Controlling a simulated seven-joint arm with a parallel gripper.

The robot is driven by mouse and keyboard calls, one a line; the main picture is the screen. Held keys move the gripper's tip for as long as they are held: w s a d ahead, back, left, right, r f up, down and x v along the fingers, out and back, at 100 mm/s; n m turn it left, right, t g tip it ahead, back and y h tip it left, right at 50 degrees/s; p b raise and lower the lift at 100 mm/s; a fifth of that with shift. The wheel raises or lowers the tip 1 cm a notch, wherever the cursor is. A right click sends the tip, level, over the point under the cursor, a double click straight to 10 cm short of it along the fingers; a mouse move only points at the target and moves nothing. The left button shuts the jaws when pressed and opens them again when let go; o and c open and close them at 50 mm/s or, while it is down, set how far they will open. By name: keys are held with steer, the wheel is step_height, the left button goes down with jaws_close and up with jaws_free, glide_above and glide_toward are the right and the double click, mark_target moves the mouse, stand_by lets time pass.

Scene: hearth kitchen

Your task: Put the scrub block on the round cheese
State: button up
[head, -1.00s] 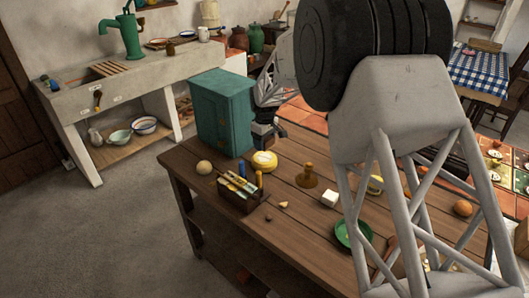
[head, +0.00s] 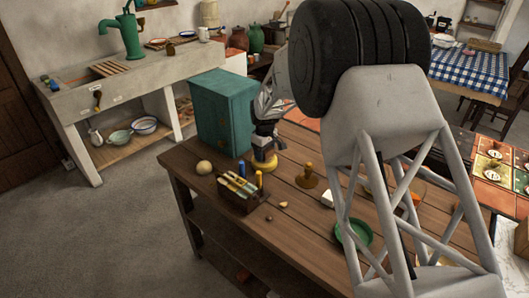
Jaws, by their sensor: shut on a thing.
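The round cheese (head: 264,165) is a low yellow disc on the wooden table, in front of the teal cabinet. My gripper (head: 264,154) points down directly over it, with its fingertips very close to its top. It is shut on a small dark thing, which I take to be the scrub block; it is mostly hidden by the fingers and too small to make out. I cannot tell whether it touches the cheese.
A tool box with brushes (head: 239,190) stands just in front of the cheese. A pale ball (head: 204,167) is to the left, a brown stamp-like piece (head: 307,177) to the right. The teal cabinet (head: 222,112) stands behind. A green bowl (head: 355,234) is further right.

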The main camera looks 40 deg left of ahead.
steer(key=o, duration=1)
steer(key=shift+f, duration=0.1)
steer(key=shift+c, duration=0.2)
step_height(320, 180, up, 12)
stand_by(0.8)
